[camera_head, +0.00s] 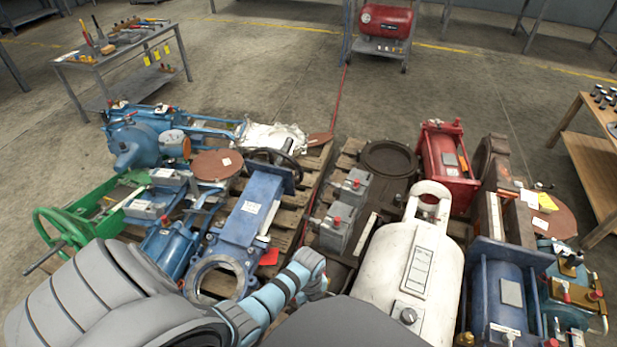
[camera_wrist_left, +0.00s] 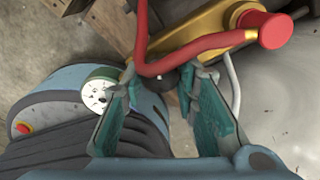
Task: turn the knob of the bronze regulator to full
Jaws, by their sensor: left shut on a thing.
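The bronze regulator (camera_wrist_left: 208,34) shows in the left wrist view as a golden body with a red cap (camera_wrist_left: 262,28) and a bent red tube (camera_wrist_left: 185,63). A small dark knob (camera_wrist_left: 182,78) sits just below the tube, between the fingertips of my left gripper (camera_wrist_left: 163,80). The gripper is shut on it, with one teal-padded finger on each side. In the head view my left gripper (camera_head: 314,278) is low in the middle, beside the white tank, and mostly hides the regulator. The knob's marking and setting are not readable. My right gripper is not in view.
A white tank (camera_head: 405,275) stands close on the right. Blue valves (camera_head: 245,225) and a green handwheel (camera_head: 62,232) crowd the left pallet. Grey boxes (camera_head: 340,215) lie just behind. A white gauge (camera_wrist_left: 98,88) is close to the left finger. Open floor lies beyond the pallets.

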